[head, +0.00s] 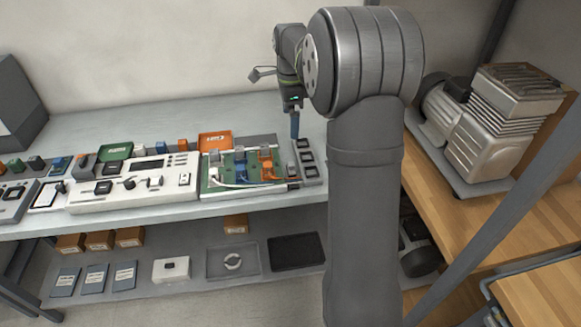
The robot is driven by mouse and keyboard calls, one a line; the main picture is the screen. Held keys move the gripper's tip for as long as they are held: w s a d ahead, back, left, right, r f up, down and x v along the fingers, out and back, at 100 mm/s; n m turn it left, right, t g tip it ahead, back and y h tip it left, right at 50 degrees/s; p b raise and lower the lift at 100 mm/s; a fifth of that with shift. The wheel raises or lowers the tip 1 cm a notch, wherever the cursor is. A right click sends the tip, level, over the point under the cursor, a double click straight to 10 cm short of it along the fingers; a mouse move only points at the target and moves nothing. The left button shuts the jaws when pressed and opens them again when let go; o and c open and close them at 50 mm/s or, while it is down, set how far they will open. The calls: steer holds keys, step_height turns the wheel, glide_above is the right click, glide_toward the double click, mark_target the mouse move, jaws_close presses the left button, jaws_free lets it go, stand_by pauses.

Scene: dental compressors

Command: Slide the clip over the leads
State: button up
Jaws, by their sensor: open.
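The leads, white, blue (247,179) and orange (272,172), run across a green board (222,172) in a white frame on the bench. Blue and orange connectors stand at their back ends. Dark square pieces that look like clips (306,156) sit in a row on a grey strip just right of the board. My gripper (295,136) points down above the back end of this row, to the right of the leads. It is open. Its fingertips are small here, and I cannot make out anything between them.
A white control panel (130,186) with knobs stands left of the board. An orange tray (215,141) and a green tray (115,151) lie behind. A silver compressor (490,130) stands on the wooden bench at right. The back of the grey bench (200,117) is clear.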

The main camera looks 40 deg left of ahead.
steer(key=shift+r, duration=0.4)
